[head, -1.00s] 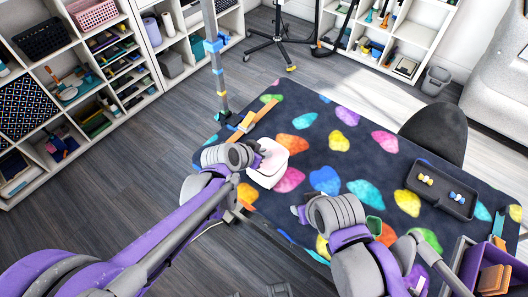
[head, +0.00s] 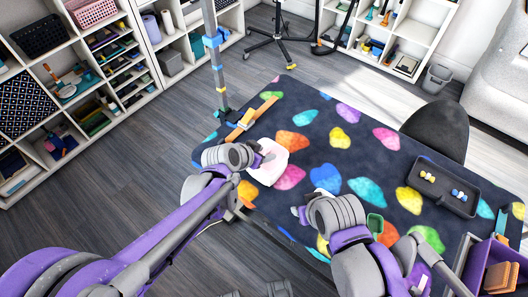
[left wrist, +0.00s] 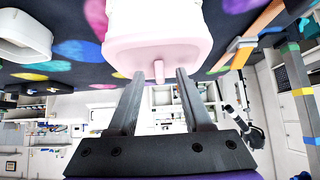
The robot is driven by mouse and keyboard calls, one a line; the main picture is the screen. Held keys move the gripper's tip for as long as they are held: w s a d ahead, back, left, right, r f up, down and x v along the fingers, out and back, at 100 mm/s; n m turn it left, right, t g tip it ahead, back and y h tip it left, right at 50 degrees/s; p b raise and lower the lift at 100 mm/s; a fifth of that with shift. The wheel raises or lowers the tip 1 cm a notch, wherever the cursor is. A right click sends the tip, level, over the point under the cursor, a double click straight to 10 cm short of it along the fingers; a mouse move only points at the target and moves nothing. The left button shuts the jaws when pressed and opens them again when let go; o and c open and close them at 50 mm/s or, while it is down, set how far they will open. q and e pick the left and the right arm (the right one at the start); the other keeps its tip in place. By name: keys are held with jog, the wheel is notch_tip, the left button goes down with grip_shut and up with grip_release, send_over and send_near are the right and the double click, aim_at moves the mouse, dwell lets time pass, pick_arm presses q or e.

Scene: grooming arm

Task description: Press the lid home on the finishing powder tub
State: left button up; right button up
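The finishing powder tub (head: 270,170) stands on the patterned mat and looks white and pale pink in the head view. In the left wrist view, which is upside down, its pink lid (left wrist: 185,44) has a small pink knob (left wrist: 158,70). My left gripper (left wrist: 159,76) is open, with one finger on each side of the knob and gaps visible. In the head view the left gripper (head: 264,157) is at the tub's top. Whether the lid is fully seated cannot be told. My right gripper (head: 298,213) is over the mat, right of the tub; its opening is unclear.
The dark mat (head: 330,112) with coloured spots covers the table. A black tray (head: 440,198) with small items lies at the right. A pole (head: 217,75) rises behind the tub.

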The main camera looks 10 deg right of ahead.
pick_arm(q)
jog(key=p+v, duration=0.1)
jog(key=v, duration=1)
jog(key=shift+f, duration=0.1)
dwell(0.4)
jog(key=s+a+f+n+y, duration=0.1)
jog(key=s+a+n+y, duration=0.2)
jog(key=a, duration=0.9)
jog(key=s+a+f+n+y+p, duration=0.1)
jog(key=s+a+n+y, duration=0.3)
jog(key=s+a+n, duration=0.3)
jog(key=s+a, duration=0.4)
jog(key=s, duration=0.1)
jog(key=shift+a, duration=0.35)
